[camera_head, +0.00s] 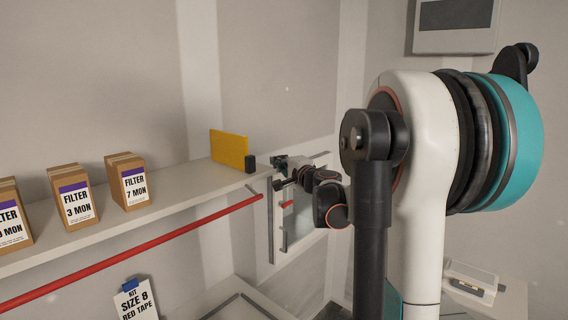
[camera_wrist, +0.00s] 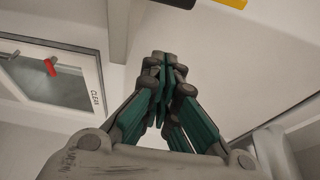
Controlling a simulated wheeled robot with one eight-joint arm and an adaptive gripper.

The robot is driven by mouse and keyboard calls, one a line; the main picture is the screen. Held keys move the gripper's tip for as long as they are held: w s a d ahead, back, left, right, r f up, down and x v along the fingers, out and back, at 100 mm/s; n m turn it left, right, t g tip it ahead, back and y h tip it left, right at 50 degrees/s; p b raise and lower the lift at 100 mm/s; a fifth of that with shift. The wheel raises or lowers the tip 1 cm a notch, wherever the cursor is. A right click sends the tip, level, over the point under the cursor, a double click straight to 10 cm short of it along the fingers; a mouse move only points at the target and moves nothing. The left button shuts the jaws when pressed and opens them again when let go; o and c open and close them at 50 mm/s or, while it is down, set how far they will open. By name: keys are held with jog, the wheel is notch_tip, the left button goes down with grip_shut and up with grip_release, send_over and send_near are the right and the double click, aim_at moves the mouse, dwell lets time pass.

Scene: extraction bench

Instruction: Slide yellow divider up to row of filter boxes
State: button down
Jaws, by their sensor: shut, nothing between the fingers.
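The yellow divider (camera_head: 229,149) stands upright near the right end of the shelf, with a black block (camera_head: 249,163) at its front edge. Part of the divider (camera_wrist: 234,3) also shows at the top of the wrist view. The row of filter boxes stands to the left: "7 MON" (camera_head: 127,182), "3 MON" (camera_head: 75,203) and one cut off by the picture edge (camera_head: 11,222). A clear gap lies between the "7 MON" box and the divider. My gripper (camera_head: 281,162) is right of the divider, apart from it. In the wrist view its fingers (camera_wrist: 165,60) are shut and empty.
The shelf (camera_head: 176,180) is bare between boxes and divider. A red rail (camera_head: 150,245) runs below the shelf front. A sign reading "KIT SIZE 8 RED TAPE" (camera_head: 136,303) is lower down. A framed panel marked "CLEAN" (camera_wrist: 60,75) shows at left in the wrist view.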

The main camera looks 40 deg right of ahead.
jog(key=w+a+p, duration=0.1)
jog(key=w+a, duration=0.2)
jog(key=shift+w+a+p, duration=0.1)
jog(key=shift+w+p, duration=0.3)
jog(key=shift+s, duration=0.1)
jog(key=shift+a, duration=0.1)
